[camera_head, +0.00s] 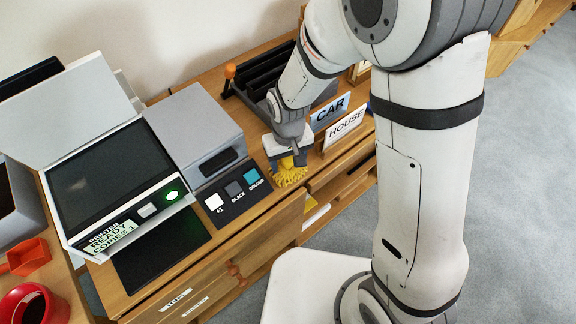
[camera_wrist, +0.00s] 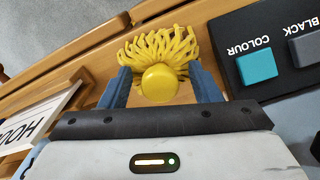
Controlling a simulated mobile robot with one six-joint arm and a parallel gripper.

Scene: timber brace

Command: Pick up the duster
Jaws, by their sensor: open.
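The duster is yellow with a shaggy head and a round knob. In the wrist view the duster (camera_wrist: 160,62) lies between the two blue-grey fingers of my gripper (camera_wrist: 161,88), with a small gap showing at each side of the knob. In the head view the duster (camera_head: 289,176) is on the wooden counter near its front edge, and my gripper (camera_head: 287,158) is right over it, pointing down. My gripper is open, with its fingers either side of the duster.
A black panel (camera_head: 230,209) with COLOUR, BLACK and x1 buttons is just left of the duster. CAR (camera_head: 330,113) and HOUSE (camera_head: 346,127) signs stand at the right. The printer (camera_head: 115,180) is farther left. The counter's front edge is close.

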